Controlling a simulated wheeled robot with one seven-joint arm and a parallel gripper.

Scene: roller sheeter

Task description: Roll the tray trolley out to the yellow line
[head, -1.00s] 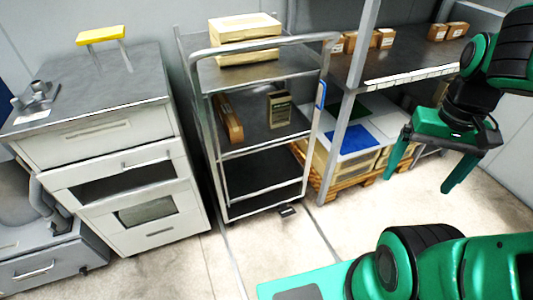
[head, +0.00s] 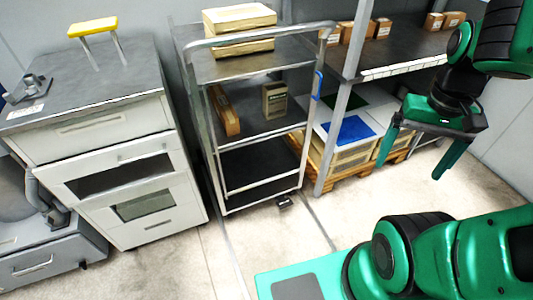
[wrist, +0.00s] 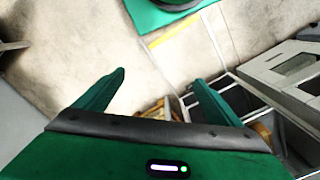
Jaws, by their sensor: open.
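The tray trolley (head: 258,168) is a grey metal frame with several dark shelves. It stands between the drawer cabinet and the racking. Its handle rail (head: 262,34) runs along the top, and a blue piece (head: 317,85) sits on its right post. My gripper (head: 408,171) is open and empty, to the right of the trolley and apart from it, with its fingers pointing down. In the wrist view, both fingers (wrist: 160,77) are spread with nothing between them. A yellow line (wrist: 174,33) shows on the floor in the wrist view; I do not see it in the head view.
Cream boxes (head: 240,20) lie on the trolley's top, with smaller boxes (head: 275,99) below. A cabinet (head: 110,140) stands close on the left. A rack (head: 400,50) with a pallet (head: 372,164) is on the right. The floor (head: 290,235) in front is clear.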

